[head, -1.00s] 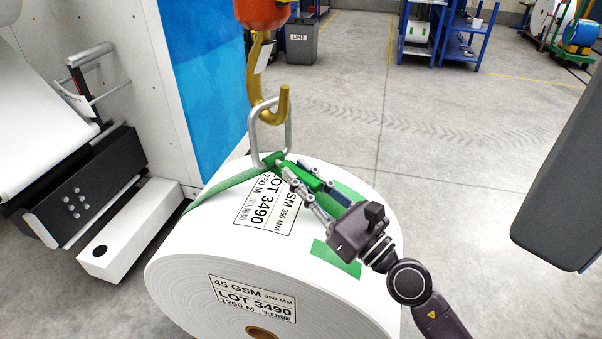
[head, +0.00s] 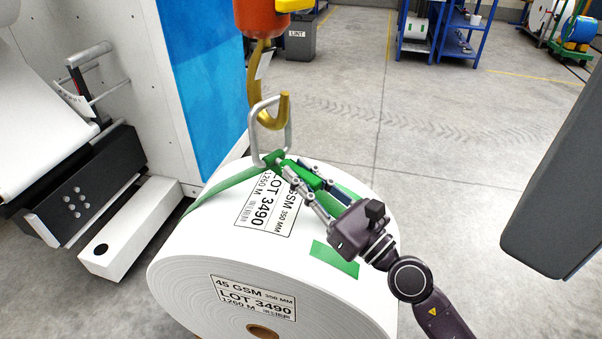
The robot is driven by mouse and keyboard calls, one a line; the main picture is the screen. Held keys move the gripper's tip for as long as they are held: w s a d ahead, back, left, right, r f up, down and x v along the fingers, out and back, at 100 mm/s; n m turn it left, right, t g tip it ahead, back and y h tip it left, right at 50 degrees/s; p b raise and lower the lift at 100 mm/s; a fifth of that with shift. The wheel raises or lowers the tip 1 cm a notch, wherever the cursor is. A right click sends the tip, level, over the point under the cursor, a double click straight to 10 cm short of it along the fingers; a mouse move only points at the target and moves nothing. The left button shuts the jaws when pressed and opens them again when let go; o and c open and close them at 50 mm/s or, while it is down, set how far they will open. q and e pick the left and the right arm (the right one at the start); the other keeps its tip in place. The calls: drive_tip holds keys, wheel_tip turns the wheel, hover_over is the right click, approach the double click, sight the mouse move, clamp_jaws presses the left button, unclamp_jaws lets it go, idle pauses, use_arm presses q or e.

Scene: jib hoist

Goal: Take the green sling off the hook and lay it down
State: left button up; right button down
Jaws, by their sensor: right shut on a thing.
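The green sling (head: 225,188) runs over the large white roll (head: 190,262) to a steel ring (head: 253,139). The ring is upright around the lower bend of the yellow hook (head: 266,116); its top bar is above the bottom of the hook, and I cannot tell whether they touch. My right gripper (head: 302,182) comes from the lower right and is shut on the green sling just right of the ring, close above the roll's top. The fingers hide part of the sling there. My left gripper is not in view.
An orange hoist block (head: 261,20) hangs above the hook. A machine with a white side wall and blue panel (head: 205,80) stands left of the roll. A dark grey body (head: 555,190) fills the right edge. The floor (head: 430,130) behind the roll is clear.

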wheel_tip(320, 180, up, 2)
drive_tip(key=shift+s+d+p, duration=0.15)
drive_tip(key=shift+p, duration=0.35)
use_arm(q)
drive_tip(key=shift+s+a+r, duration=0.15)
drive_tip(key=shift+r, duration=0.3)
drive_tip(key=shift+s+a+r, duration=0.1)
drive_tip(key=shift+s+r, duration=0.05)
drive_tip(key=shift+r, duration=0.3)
use_arm(e)
drive_tip(key=r+p, duration=0.2)
drive_tip(key=s+d+r+p, duration=0.1)
drive_tip(key=shift+r, duration=0.1)
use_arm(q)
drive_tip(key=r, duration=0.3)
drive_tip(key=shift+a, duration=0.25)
use_arm(e)
drive_tip(key=shift+s, duration=0.1)
